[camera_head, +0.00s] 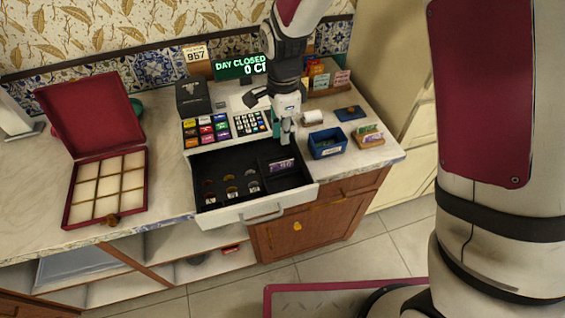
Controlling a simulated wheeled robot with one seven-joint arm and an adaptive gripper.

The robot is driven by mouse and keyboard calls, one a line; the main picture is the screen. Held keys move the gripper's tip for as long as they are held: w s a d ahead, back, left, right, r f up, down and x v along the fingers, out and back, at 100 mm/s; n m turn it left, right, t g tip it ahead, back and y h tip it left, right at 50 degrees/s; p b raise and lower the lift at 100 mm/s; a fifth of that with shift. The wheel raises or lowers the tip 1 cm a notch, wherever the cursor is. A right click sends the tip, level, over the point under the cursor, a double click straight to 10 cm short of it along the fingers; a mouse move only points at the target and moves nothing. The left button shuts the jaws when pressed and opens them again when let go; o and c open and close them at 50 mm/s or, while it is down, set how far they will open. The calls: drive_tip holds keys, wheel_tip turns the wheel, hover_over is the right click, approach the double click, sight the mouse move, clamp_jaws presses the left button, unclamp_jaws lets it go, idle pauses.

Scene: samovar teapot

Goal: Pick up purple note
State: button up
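A purple note (281,166) lies in the right-hand part of the open cash drawer (235,213). It is small and dark in this view. My gripper (286,138) points down over the back right of the drawer, just behind and above the note. The gap between its fingertips is too small to make out, and I see nothing held in it. Whether the fingers touch the drawer or anything in it cannot be told.
The cash register (218,125) stands behind the drawer, its display reading "DAY CLOSED". Coins sit in the drawer's left part. A blue bin (326,143) and a small wooden tray with notes (367,135) are to the right. An open red box (106,187) is at left.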

sight(284, 162)
wheel_tip(284, 162, down, 12)
drive_tip(key=shift+d+f+p, duration=0.1)
drive_tip(key=shift+d+p, duration=0.05)
drive_tip(key=shift+p, duration=0.75)
clamp_jaws()
wheel_tip(284, 162, up, 9)
drive_tip(key=shift+w+b, duration=0.1)
drive_tip(key=shift+b, duration=0.55)
wheel_tip(284, 162, up, 6)
drive_tip(key=p, duration=0.1)
drive_tip(key=shift+p, duration=0.35)
